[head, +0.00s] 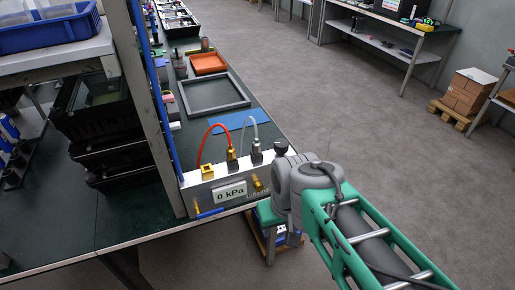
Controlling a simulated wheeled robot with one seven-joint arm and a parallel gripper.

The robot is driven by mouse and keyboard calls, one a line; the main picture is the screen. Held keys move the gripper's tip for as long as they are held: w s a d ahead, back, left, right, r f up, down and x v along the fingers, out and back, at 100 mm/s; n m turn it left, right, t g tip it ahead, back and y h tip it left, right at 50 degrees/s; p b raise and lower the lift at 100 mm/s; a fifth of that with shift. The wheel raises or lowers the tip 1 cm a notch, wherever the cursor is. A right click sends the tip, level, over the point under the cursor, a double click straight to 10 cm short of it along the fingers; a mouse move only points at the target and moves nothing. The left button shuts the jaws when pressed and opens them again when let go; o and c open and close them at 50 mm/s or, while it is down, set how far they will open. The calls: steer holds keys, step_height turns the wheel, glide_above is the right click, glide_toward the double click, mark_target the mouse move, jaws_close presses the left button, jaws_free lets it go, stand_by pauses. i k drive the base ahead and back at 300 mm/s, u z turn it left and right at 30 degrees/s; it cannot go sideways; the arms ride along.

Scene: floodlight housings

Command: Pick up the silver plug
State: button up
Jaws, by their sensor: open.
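The silver plug (256,152) stands upright on top of the pressure test box (229,191), with a pale grey hose looping up from it. A brass plug (232,160) with a red hose stands just to its left. The box's label reads "0 kPa". My arm comes in from the lower right, and its grey joint is close to the right end of the box in the picture. My gripper cannot be made out, and nothing is seen holding the silver plug.
A square brass fitting (207,172) and a dark round knob (281,146) flank the plugs. Behind lie a blue mat (240,120), a grey frame (213,108) and an orange tray (208,63). A rack post (152,110) and black crates (105,135) stand left. Open floor lies right.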

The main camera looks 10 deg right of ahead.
mark_target(256, 145)
steer(key=z, duration=1.55)
steer(key=i, duration=0.85)
steer(key=u, duration=4.5)
